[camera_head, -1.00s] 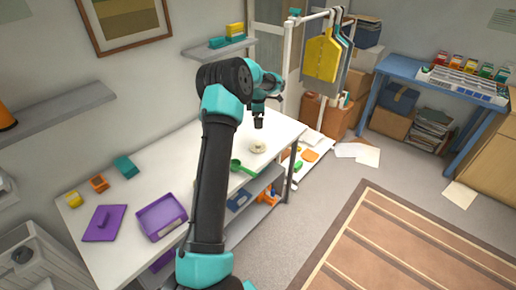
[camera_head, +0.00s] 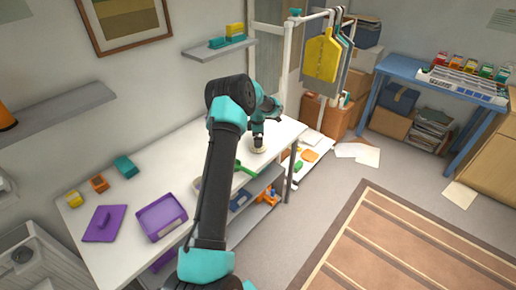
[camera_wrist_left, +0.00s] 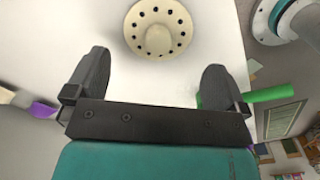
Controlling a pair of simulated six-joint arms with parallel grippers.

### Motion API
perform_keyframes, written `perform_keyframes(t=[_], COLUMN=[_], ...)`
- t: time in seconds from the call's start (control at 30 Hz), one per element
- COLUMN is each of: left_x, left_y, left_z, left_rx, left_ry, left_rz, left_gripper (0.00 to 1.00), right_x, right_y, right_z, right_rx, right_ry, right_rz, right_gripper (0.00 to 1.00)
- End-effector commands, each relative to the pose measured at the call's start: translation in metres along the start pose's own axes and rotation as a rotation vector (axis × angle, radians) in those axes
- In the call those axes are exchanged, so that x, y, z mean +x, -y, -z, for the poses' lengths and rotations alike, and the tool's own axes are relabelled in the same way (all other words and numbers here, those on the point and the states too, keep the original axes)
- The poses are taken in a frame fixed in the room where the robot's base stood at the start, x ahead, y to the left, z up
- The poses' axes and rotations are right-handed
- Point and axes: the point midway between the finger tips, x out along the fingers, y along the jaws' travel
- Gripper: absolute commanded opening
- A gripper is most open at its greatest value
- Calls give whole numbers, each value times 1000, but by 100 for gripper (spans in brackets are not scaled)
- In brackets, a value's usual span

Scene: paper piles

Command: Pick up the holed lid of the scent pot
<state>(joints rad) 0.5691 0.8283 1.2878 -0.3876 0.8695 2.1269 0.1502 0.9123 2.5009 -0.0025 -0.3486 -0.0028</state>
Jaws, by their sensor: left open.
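The holed lid (camera_wrist_left: 158,14) is a cream disc with a ring of dark holes and a raised central knob. It shows at the top of the left wrist view, beyond and between the fingertips. In the head view the lid (camera_head: 259,150) is on the white table near its far right end, partly hidden by my gripper. My left gripper (camera_head: 258,138) is just above it, pointing down. In the wrist view its two fingers (camera_wrist_left: 156,68) are wide apart with nothing between them. I cannot make out the pot itself. My right gripper is not in view.
A green scoop-like tool (camera_head: 244,168) lies close to the lid on the table's front side. A purple tray (camera_head: 162,216) and a purple lid (camera_head: 104,223) lie at the left end. A white rack post (camera_head: 287,75) stands beyond the table's right end.

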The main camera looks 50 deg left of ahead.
Motion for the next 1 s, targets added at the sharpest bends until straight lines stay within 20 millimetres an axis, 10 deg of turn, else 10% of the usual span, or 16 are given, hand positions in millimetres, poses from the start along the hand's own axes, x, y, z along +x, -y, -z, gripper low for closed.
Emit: perform_keyframes(t=[0.5,1.0], left_x=[48,52], left_y=[-3,-3], left_z=[-3,-3], left_rx=[0,0], left_ry=[0,0], left_rz=[-2,-2], left_gripper=[100,100], right_x=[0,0], right_y=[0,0], right_z=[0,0], right_rx=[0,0], right_ry=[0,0], right_rz=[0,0], right_gripper=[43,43])
